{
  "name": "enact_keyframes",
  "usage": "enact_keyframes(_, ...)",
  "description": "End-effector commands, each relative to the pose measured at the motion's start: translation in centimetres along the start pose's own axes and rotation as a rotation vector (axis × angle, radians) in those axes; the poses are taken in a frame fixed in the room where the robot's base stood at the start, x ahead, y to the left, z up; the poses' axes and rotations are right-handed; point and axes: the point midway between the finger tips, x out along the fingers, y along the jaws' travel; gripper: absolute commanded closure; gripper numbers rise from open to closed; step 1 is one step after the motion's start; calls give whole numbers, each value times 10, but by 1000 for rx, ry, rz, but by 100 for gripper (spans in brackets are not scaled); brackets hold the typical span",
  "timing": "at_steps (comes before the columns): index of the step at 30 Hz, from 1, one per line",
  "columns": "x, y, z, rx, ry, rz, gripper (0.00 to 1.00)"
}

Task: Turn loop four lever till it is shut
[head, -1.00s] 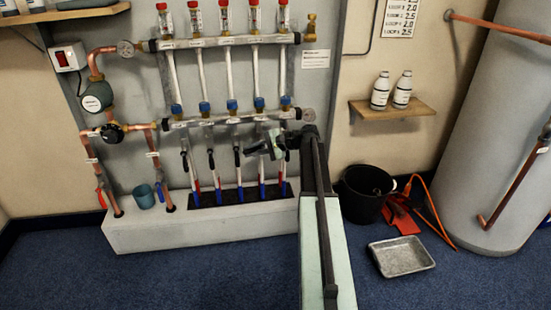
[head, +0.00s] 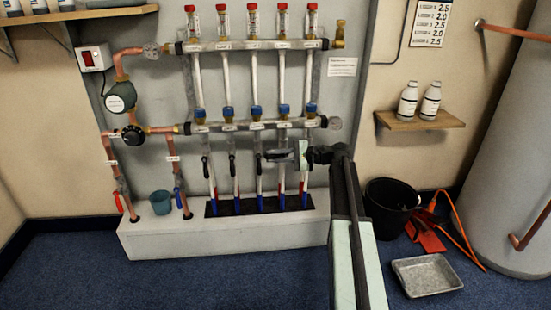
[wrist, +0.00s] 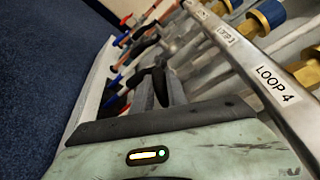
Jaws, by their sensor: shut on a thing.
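My gripper (head: 274,155) reaches in from the right, level in front of the loop four pipe, below the lower manifold bar (head: 240,126). Its dark fingers are shut on the black loop four lever (wrist: 161,84), which shows between them in the wrist view. The "LOOP 4" label (wrist: 274,83) is on the bar just to the right there. In the head view the lever is mostly hidden by my gripper, and I cannot tell its exact angle. The loop three lever (head: 259,163) hangs down along its pipe, just left of my fingertips.
More black levers (head: 232,165) hang down to the left. A white plinth (head: 230,238) stands below the pipes. A black bucket (head: 390,208), red dustpan (head: 428,232) and metal tray (head: 427,275) are on the floor at right. Blue carpet (head: 240,285) in front is clear.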

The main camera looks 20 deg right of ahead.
Motion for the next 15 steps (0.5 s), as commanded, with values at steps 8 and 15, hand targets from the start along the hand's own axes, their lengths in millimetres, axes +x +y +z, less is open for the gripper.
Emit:
enact_keyframes(8,0,1,2,0,-4,2,61)
enact_keyframes(15,-12,0,2,0,-3,1,61)
